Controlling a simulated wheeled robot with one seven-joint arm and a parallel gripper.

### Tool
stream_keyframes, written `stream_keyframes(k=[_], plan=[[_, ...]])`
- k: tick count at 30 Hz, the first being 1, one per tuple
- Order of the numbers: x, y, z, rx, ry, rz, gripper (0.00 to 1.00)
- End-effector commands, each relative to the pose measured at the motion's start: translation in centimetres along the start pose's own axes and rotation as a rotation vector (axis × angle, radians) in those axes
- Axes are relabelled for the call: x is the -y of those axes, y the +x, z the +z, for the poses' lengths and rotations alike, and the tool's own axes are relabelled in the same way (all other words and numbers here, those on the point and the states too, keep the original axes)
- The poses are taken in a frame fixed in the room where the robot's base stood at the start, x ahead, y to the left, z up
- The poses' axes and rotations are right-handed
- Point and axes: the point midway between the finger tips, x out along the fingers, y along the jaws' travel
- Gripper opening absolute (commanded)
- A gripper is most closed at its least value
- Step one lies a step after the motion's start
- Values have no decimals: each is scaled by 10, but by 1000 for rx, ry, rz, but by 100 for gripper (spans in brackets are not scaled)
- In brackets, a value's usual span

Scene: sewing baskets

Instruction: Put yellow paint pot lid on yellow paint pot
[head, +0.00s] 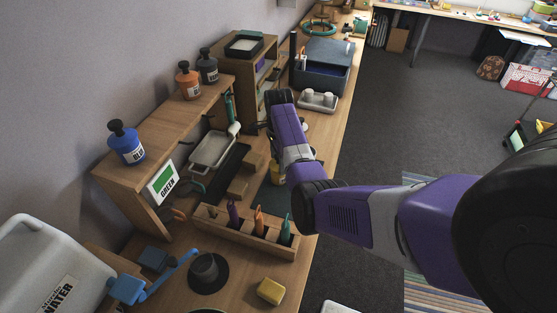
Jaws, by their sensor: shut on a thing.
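My purple and grey arm reaches from the right over the workbench and ends in a black wrist joint near the back tray. The fingers of my gripper, and anything between them, are hidden behind the arm. A small yellow block (270,290) lies at the bench's front; it looks like a sponge, not a pot.
Blue (127,145), orange (188,82) and black (207,67) bottles stand on the wooden shelf. A grey tray (303,101) and blue-grey box (318,75) stand behind.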

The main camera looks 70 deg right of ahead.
Motion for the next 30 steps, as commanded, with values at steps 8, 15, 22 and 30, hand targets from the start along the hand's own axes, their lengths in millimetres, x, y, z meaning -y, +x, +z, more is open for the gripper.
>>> stream_keyframes(k=[8,15,22,30], plan=[[0,0,0,0,0,0,26],[0,4,0,0,0,0,26],[0,9,0,0,0,1,26],[0,14,0,0,0,0,26]])
